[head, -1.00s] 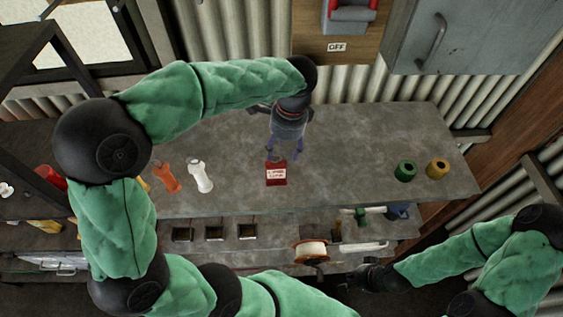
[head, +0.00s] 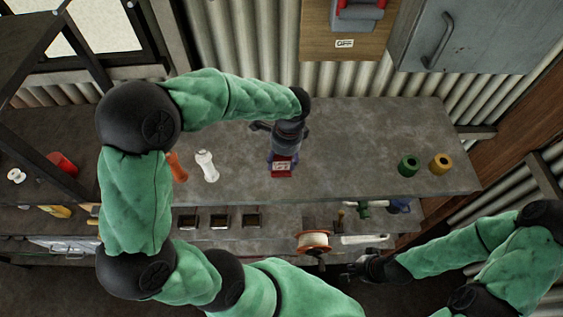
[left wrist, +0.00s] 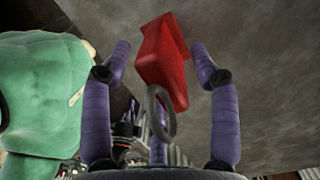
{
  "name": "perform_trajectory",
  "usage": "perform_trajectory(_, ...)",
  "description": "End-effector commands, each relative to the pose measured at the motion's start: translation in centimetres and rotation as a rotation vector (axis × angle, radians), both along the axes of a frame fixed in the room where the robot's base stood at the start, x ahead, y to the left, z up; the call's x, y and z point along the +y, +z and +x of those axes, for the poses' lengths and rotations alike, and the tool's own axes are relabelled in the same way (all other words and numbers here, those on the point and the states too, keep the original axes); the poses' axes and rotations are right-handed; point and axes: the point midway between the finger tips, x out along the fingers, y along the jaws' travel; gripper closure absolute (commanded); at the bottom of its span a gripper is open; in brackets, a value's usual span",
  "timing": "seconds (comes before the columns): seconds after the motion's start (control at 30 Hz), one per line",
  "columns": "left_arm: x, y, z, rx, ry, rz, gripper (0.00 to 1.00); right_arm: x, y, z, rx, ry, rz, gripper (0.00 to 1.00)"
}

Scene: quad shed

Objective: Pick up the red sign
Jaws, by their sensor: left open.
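The red sign (head: 282,168) is a small red block with a white label, standing on the grey bench top near its front edge. In the left wrist view the red sign (left wrist: 166,58) lies between the spread purple fingers, with a grey ring at its near end. My left gripper (head: 284,155) is open over the sign, its fingers on either side of it; in the left wrist view the gripper (left wrist: 165,75) shows gaps beside the sign. My right gripper (head: 352,272) is low at the right, in front of the bench; its fingers are too small and dark to read.
A white bottle-like piece (head: 207,166) and an orange one (head: 177,167) are left of the sign. A green ring (head: 409,165) and a yellow ring (head: 441,163) stand at the right. A spool (head: 313,241) is below the front edge. Bench around the sign is clear.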

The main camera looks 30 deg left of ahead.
Motion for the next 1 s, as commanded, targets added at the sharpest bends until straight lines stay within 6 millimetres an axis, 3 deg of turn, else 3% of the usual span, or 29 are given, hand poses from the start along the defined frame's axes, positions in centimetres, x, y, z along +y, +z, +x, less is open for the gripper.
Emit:
perform_trajectory(0.07,0.0,0.0,0.0,0.0,0.0,0.0,0.39,0.0,0.0,0.0,0.0,0.0,0.0,1.0)
perform_trajectory(0.1,0.0,0.0,0.0,0.0,0.0,0.0,0.45,0.0,0.0,0.0,0.0,0.0,0.0,1.0)
perform_trajectory(0.3,0.0,0.0,0.0,0.0,0.0,0.0,1.0,0.0,0.0,0.0,0.001,0.0,0.0,1.0)
perform_trajectory(0.77,0.0,0.3,0.0,-0.001,0.0,0.001,1.0,0.0,-0.1,0.0,0.0,0.0,0.0,1.0)
perform_trajectory(1.0,0.0,2.6,0.1,-0.005,-0.001,0.002,1.0,0.0,-0.4,0.0,0.0,0.0,0.0,1.0)
